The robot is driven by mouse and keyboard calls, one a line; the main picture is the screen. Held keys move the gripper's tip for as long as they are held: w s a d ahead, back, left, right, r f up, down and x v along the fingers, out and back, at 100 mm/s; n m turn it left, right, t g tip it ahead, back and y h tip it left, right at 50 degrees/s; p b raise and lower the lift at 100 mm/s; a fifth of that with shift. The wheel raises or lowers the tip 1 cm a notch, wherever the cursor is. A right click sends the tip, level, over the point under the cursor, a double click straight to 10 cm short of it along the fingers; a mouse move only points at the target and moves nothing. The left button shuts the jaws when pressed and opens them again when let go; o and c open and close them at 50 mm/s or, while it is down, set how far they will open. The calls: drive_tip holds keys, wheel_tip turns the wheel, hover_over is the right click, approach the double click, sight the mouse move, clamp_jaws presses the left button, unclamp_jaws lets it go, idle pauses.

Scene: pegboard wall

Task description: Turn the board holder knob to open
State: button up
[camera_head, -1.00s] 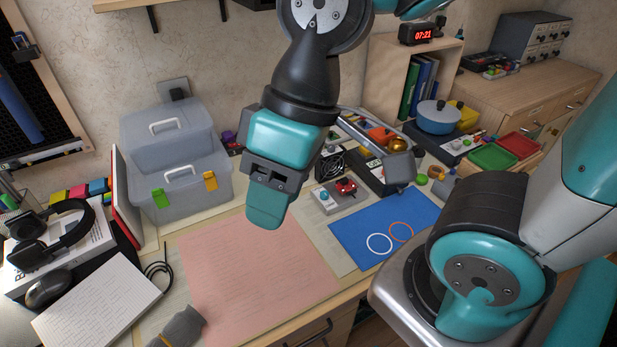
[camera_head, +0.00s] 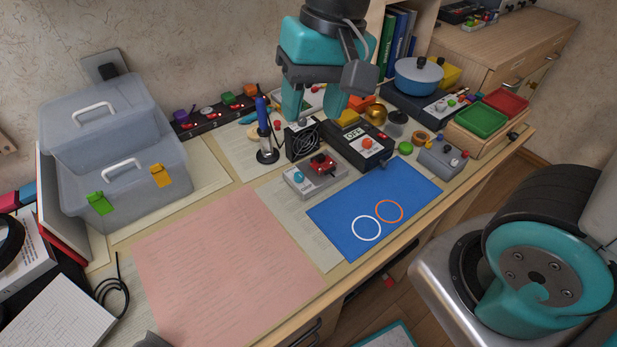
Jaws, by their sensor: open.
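A small grey fixture (camera_head: 300,190) with a round light-blue knob (camera_head: 299,177) and a red part (camera_head: 322,163) sits on the desk left of the blue mat; it looks like the board holder. The knob's open or closed state cannot be told. My gripper (camera_head: 314,108) is open and empty, pointing down. It appears above and behind the fixture, apart from it, near the black fan.
A soldering iron (camera_head: 263,117) stands upright in a holder beside the black fan (camera_head: 302,139). A black station (camera_head: 358,149) is right of the fixture. The blue mat (camera_head: 345,195) and pink mat (camera_head: 225,265) are mostly clear. A grey toolbox (camera_head: 125,165) stands left.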

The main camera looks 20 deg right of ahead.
sight(299, 175)
drive_tip(key=w+d+f+m+h+b, duration=0.25)
drive_tip(key=w+f+m+b, duration=0.25)
drive_tip(key=w+f+m, duration=0.65)
drive_tip(key=shift+m, duration=0.35)
drive_tip(key=f, duration=0.5)
drive_tip(key=f+b, duration=0.1)
drive_tip(key=f, duration=0.4)
drive_tip(key=w+f+b, duration=0.1)
drive_tip(key=f, duration=0.4)
drive_tip(key=shift+d+f, duration=0.2)
drive_tip(key=shift+f, duration=0.1)
drive_tip(key=c, duration=0.9)
